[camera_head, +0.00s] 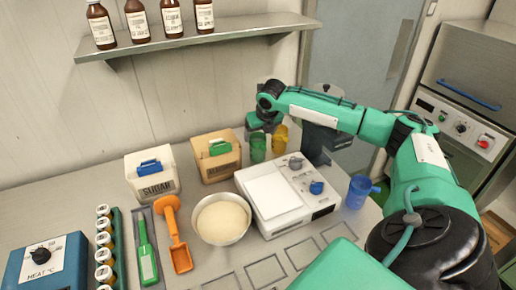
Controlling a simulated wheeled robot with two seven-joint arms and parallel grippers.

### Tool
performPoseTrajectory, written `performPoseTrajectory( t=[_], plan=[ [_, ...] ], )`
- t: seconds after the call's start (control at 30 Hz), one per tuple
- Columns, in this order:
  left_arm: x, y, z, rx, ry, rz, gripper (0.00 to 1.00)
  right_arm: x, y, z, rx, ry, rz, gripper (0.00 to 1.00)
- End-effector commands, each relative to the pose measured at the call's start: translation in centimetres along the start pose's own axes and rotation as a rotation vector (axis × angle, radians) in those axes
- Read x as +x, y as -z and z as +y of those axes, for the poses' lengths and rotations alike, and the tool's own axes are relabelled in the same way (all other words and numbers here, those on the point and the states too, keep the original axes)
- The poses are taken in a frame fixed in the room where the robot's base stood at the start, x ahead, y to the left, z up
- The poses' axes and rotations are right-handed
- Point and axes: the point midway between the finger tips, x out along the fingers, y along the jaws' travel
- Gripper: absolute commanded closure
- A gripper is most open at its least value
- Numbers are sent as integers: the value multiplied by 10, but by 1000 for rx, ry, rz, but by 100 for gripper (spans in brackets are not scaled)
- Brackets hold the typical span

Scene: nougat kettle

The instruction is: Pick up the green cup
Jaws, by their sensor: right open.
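The green cup (258,150) stands at the back of the counter, between a wooden-sided box and a yellow cup (280,139). My right arm reaches in from the right, over the scale, and bends down at its far end. My right gripper (262,127) is open, pointing down just above the green cup. The fingers are small and dark here, and I cannot tell whether they touch the rim. My left gripper is out of view.
A white scale (304,207) stands in front of the cups, with a blue cup (359,192) to its right. A box with a green-handled lid (217,165), a sugar box (151,186) and a bowl (221,219) are to the left. A shelf with brown bottles (138,22) hangs above.

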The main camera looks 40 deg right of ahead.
Motion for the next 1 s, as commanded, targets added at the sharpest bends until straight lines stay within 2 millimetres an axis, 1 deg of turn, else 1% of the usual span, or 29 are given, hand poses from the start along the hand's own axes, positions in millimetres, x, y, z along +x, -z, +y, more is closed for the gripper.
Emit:
performPoseTrajectory(
  t=[0.1,0.27,0.4,0.53,0.63,0.83,0.87,0.9,0.97,1.0],
  plan=[
    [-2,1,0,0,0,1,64,11,0,0,0,-1,0,21],
    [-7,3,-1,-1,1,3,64,21,0,0,-1,0,0,21],
    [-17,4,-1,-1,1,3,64,42,0,0,0,0,2,21],
    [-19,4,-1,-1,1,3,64,60,0,0,0,-1,0,21],
    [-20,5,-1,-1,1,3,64,66,1,0,-1,0,-1,21],
    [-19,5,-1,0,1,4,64,67,1,0,-1,0,-1,21],
    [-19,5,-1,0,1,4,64,67,1,0,-1,0,-1,25],
    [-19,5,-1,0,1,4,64,67,1,0,-1,0,-1,33],
    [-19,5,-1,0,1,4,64,67,1,0,-1,0,-1,44],
    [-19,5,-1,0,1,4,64,67,1,0,-1,0,-1,52]
  ],
)
